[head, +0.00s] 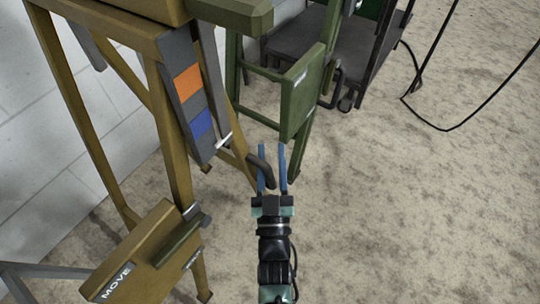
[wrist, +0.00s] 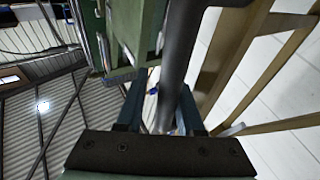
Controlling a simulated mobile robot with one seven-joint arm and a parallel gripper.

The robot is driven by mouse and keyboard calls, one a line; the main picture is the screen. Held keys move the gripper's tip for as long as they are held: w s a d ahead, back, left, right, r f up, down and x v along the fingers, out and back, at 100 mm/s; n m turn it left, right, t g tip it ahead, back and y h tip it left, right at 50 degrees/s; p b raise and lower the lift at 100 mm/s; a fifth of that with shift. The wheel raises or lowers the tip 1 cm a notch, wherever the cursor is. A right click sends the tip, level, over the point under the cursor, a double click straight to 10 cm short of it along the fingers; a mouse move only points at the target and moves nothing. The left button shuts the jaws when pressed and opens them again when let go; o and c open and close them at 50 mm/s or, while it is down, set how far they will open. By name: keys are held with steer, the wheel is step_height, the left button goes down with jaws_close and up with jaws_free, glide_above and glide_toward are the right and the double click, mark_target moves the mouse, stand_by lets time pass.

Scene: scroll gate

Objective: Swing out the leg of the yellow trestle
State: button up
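The yellow trestle (head: 170,130) stands at the left in the head view, with long yellow-brown legs. A grey strip (head: 178,62) with an orange and a blue patch hangs on its near side. A dark bent handle (head: 259,168) sticks out by its right-hand leg (head: 238,150). My gripper (head: 272,165) has its two blue fingers spread, and the handle lies between or just over them.
A green trestle (head: 300,95) with its own dark handle (head: 336,80) stands just behind my gripper. A dark cart (head: 350,45) is farther back. The floor (head: 420,210) at right is free except for a black cable (head: 445,128).

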steer(key=shift+s+a, duration=0.1)
steer(key=shift+s+f, duration=0.1)
steer(key=shift+s, duration=0.05)
steer(key=p+v, duration=0.4)
steer(key=v, duration=0.8)
steer(key=shift+s, duration=0.3)
steer(key=shift+f, duration=0.1)
